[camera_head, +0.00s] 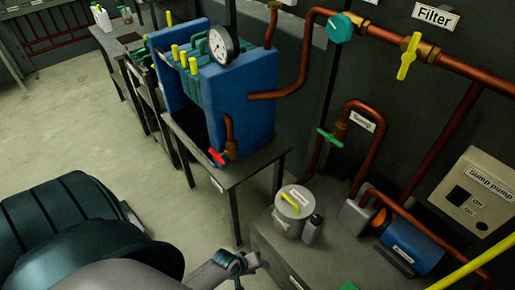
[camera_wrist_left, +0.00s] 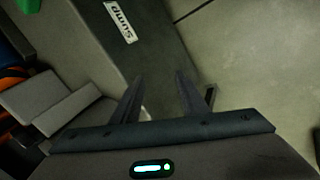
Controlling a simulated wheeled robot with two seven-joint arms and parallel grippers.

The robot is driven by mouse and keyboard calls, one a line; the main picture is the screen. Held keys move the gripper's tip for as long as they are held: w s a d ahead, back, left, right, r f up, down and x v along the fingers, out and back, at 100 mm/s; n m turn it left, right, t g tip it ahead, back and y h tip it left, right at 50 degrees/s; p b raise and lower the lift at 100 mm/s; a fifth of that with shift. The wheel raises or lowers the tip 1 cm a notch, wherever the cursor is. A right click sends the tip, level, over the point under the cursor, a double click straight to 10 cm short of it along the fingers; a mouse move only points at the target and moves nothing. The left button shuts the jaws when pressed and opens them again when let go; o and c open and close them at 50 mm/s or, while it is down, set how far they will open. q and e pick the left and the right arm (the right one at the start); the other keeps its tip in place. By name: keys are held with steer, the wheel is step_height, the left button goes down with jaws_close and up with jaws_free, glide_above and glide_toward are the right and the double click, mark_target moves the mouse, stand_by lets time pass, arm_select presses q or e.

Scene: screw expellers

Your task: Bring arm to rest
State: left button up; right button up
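My left gripper (camera_head: 240,265) is at the bottom of the head view, beside the front left edge of the grey sump cabinet (camera_head: 285,262). In the left wrist view its two dark fingers (camera_wrist_left: 162,98) stand apart with nothing between them, so it is open and empty. Below them in that view are a grey surface with a "Sump" label (camera_wrist_left: 120,20) and the tiled floor (camera_wrist_left: 245,75). My right gripper is in neither view.
A lidded grey pot (camera_head: 292,212) and a small bottle (camera_head: 312,230) stand on the cabinet. Copper pipes and a blue pump (camera_head: 412,245) are at right. A blue filter press (camera_head: 240,105) stands on a table behind. Open floor (camera_head: 60,125) lies at left.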

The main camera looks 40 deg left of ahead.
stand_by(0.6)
arm_select(q)
steer(key=s+d+f+m, duration=0.3)
steer(key=s+f+m, duration=0.3)
steer(key=s+f, duration=0.1)
steer(key=s+d+f+m, duration=0.3)
steer(key=s+f+m, duration=0.3)
steer(key=s, duration=0.3)
steer(key=shift+s+f+m+y, duration=0.2)
steer(key=shift+f+m+y, duration=0.2)
steer(key=shift+m, duration=0.4)
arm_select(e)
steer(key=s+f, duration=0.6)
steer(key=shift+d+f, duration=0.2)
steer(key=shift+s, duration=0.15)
